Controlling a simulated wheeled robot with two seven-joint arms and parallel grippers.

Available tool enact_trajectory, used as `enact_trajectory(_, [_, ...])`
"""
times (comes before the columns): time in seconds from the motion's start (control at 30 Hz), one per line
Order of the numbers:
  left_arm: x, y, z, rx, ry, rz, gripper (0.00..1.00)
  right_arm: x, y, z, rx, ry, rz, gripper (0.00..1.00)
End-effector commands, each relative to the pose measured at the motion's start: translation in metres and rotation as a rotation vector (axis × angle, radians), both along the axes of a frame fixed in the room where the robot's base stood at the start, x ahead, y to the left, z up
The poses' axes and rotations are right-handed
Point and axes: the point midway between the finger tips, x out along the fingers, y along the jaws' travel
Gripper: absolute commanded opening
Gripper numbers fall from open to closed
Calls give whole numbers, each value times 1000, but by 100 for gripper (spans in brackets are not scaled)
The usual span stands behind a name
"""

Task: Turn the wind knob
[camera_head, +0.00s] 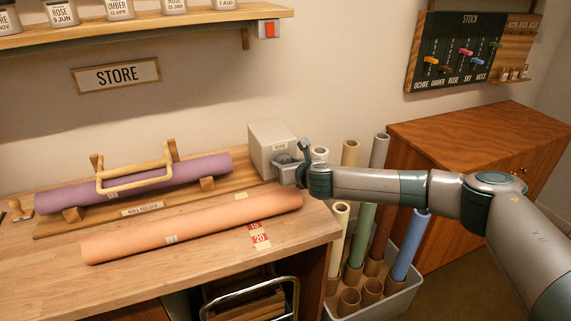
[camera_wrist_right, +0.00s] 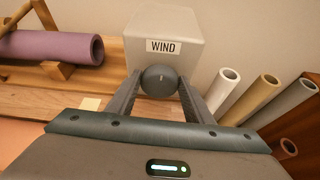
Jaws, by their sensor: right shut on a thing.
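The wind knob (camera_wrist_right: 160,80) is a dark round knob on the front of a light grey box (camera_wrist_right: 178,22) labelled WIND. In the head view the box (camera_head: 272,142) stands at the right end of the wooden table. My right gripper (camera_head: 290,168) is at the box's front, and its hand hides most of the knob there. In the wrist view my right gripper (camera_wrist_right: 160,88) has one finger on each side of the knob and is shut on it. My left gripper is in neither view.
A purple roll (camera_head: 140,183) lies in the roll holder (camera_head: 60,226). An orange roll (camera_head: 190,226) lies in front of it. A grey bin (camera_head: 385,306) with several upright tubes stands beside the table, below my right arm. A wooden cabinet (camera_head: 480,150) stands at the right.

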Motion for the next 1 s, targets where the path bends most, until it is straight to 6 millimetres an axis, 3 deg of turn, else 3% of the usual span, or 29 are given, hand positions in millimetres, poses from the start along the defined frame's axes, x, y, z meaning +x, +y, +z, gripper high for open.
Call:
enact_trajectory(0.2, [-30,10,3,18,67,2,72,1,-3,1,110,37,-3,24])
enact_trajectory(0.3, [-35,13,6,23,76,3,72,1,-4,0,177,59,-2,24])
enact_trajectory(0.7, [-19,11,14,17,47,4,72,2,-7,-1,446,144,-2,24])
enact_trajectory(1.0, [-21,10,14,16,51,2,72,3,-8,-1,535,172,-1,24])
